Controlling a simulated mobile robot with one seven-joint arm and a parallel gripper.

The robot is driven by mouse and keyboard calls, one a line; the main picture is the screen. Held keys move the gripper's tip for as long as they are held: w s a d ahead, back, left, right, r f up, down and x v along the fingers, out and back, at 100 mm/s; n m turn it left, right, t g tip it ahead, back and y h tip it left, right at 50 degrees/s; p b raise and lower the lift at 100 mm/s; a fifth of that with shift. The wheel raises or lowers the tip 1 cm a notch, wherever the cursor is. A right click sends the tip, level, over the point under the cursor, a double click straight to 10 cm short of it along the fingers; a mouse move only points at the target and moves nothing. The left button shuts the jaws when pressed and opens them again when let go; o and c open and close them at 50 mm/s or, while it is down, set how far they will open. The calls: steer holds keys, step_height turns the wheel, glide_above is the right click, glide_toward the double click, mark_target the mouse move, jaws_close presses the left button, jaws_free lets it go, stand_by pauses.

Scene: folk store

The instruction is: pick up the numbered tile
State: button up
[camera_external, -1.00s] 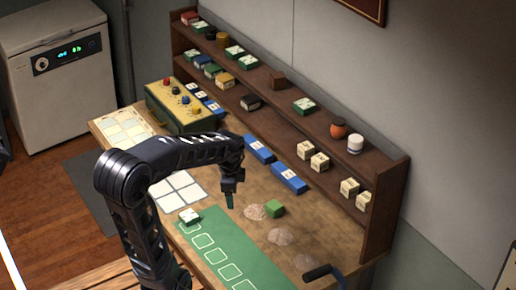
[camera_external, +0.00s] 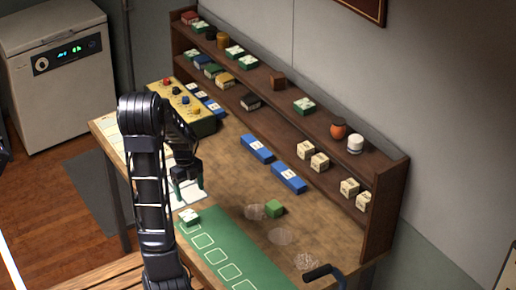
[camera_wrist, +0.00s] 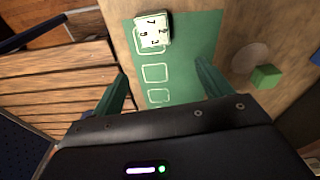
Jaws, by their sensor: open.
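The numbered tile (camera_external: 189,215) is a small white-topped block with green sides on the far end of the green mat (camera_external: 250,262). In the wrist view, the tile (camera_wrist: 153,30) shows dark digits on its top and lies near the upper edge, beyond my fingertips. My gripper (camera_external: 187,190) is above the table, just up and left of the tile in the external view, and not touching it. In the wrist view, my gripper (camera_wrist: 161,75) has its two green fingers spread with nothing between them.
The mat has a row of white outlined squares (camera_wrist: 155,73). A green cube (camera_external: 274,208) stands right of the mat near pale round patches (camera_external: 281,237). Blue blocks (camera_external: 257,147) lie before a wooden shelf (camera_external: 390,190) holding small boxes. The middle of the table is mostly clear.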

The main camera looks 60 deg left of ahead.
steer(key=s+a+f, duration=0.1)
steer(key=a, duration=0.1)
glide_above(188, 215)
steer(key=shift+m, duration=0.4)
step_height(188, 215, down, 6)
steer(key=shift+w, duration=0.1)
steer(key=shift+a+f, duration=0.1)
steer(key=shift+f, duration=2.55)
steer(key=c, duration=1.1)
steer(key=shift+c, duration=0.3)
steer(key=shift+r, duration=0.15)
